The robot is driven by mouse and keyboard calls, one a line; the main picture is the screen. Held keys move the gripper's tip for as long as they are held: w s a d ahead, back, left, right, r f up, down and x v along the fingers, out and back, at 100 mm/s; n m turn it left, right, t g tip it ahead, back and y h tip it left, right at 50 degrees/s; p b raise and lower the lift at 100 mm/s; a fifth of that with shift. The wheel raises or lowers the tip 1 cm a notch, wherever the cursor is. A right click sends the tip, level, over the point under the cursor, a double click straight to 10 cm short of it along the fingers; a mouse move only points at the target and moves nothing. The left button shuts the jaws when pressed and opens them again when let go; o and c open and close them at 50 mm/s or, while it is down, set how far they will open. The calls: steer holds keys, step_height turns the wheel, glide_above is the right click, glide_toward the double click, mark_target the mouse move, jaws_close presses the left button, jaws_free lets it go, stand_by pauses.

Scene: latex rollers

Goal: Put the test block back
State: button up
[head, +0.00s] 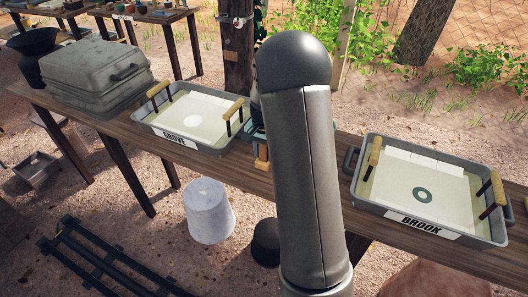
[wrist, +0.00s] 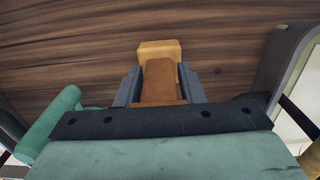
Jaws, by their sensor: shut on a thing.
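My gripper (wrist: 160,88) is shut on the test block (wrist: 159,80), an orange-brown block between its two grey fingers in the wrist view. A lighter tan part (wrist: 158,49) shows just beyond the fingers; I cannot tell whether it belongs to the same block. Wood-grain tabletop fills the background there. In the head view my arm hides most of the gripper; a small tan bit of the block (head: 262,164) shows left of the arm, between the two trays. I cannot tell whether the block touches the table.
The GROVE tray (head: 170,139) with a pale disc stands left of the arm. The BROOK tray (head: 430,231) with a green ring stands to the right. A grey case (head: 95,78) sits at the far left of the long wooden table (head: 240,176). An upturned bucket (head: 209,212) is on the ground.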

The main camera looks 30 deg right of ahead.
steer(key=shift+f, duration=0.25)
steer(key=shift+f, duration=0.1)
steer(key=shift+f+b, duration=0.15)
steer(key=shift+b, duration=0.15)
steer(key=o, duration=1)
step_height(320, 180, up, 12)
steer(key=shift+s+a+r+b, duration=0.1)
steer(key=shift+r+b, duration=0.05)
steer(key=shift+b, duration=0.2)
steer(key=s+a+n, duration=0.5)
steer(key=s+a, duration=0.2)
steer(key=s, duration=0.6)
steer(key=s+a+f+n, duration=0.1)
steer(key=s+a+n, duration=0.4)
steer(key=s, duration=0.9)
steer(key=a, duration=0.3)
steer(key=shift+a+f+n+t, duration=0.15)
steer(key=shift+n+t, duration=0.15)
